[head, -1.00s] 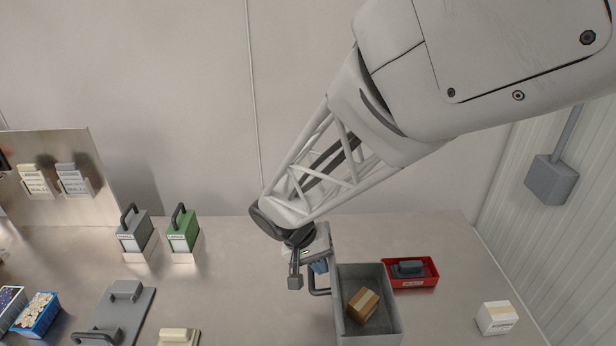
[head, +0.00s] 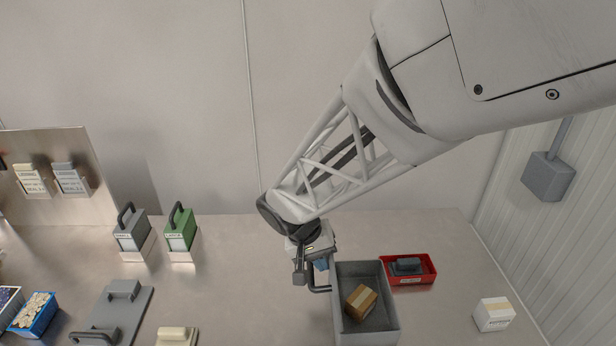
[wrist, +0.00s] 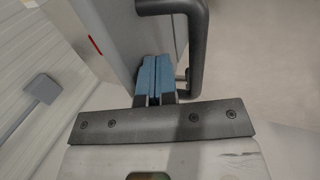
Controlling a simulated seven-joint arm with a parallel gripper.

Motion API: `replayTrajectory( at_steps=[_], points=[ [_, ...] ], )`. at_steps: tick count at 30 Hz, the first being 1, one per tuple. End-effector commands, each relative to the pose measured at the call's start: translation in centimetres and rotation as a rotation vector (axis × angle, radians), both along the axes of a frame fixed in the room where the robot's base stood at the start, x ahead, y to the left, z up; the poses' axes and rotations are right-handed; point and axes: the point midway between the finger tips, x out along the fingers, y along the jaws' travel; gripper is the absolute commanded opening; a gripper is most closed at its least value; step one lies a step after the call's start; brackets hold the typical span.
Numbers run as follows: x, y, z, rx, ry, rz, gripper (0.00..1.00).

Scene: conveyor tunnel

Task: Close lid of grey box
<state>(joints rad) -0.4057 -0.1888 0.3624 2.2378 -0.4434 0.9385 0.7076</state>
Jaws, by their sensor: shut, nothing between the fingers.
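The grey box (head: 393,318) stands open at the lower middle of the head view, with a brown carton (head: 361,302) inside. A dark handle (head: 319,289) sticks out from its left side. A flat grey plate with a dark handle (head: 133,308) lies far left; I cannot tell if it is the lid. My gripper (head: 321,265) is at the box's left rear corner, above the handle. In the wrist view its blue fingers (wrist: 155,76) are shut and empty, beside a grey wall (wrist: 120,32) and a dark handle (wrist: 198,55). Contact is unclear.
A red tray (head: 420,280) with a dark item stands right of the box, and a white carton (head: 494,315) farther right. Grey (head: 131,233) and green (head: 180,233) handled blocks stand at the back left. The table between them and the box is clear.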

Motion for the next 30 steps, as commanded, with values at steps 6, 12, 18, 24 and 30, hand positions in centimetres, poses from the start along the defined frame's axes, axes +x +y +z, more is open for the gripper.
replayTrajectory(
  at_steps=[6, 12, 18, 24, 30],
  points=[
    [0.0, -0.6, 0.2, 0.040, -0.001, -0.003, 0.00],
    [0.0, -1.6, 0.3, 0.113, -0.001, -0.004, 0.00],
    [0.0, -3.0, 0.5, 0.212, -0.001, -0.005, 0.00],
    [0.0, -4.3, 0.5, 0.310, -0.003, -0.004, 0.00],
    [0.0, -5.6, 0.3, 0.407, -0.002, -0.006, 0.00]
  ],
)
